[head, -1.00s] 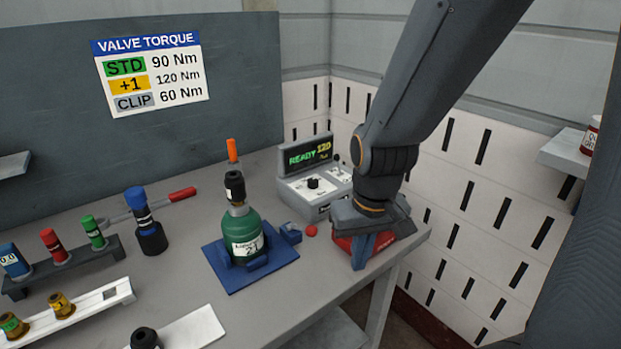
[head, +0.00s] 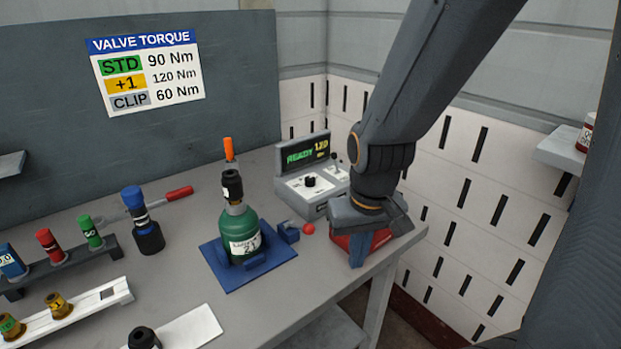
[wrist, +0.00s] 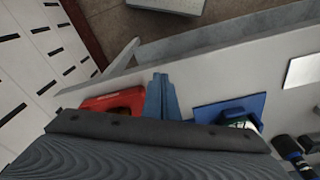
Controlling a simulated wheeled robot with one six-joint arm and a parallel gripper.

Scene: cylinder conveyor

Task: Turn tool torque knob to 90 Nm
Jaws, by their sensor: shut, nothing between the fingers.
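The torque control box (head: 319,207) stands at the back right of the bench. Its screen (head: 308,151) reads READY 120 in green and yellow. The black torque knob (head: 310,181) sits on the white dial panel below the screen; its pointer is too small to read. My gripper (head: 360,250) points down at the bench's front right, in front and to the right of the box. Its blue fingers, also in the wrist view (wrist: 161,92), are together with nothing between them. The gripper is apart from the knob, and the knob does not show in the wrist view.
A red case (head: 378,242) lies beside my fingers. A small lever (head: 335,160) stands right of the knob. The sign (head: 148,75) lists STD 90 Nm, +1 120 Nm, CLIP 60 Nm.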

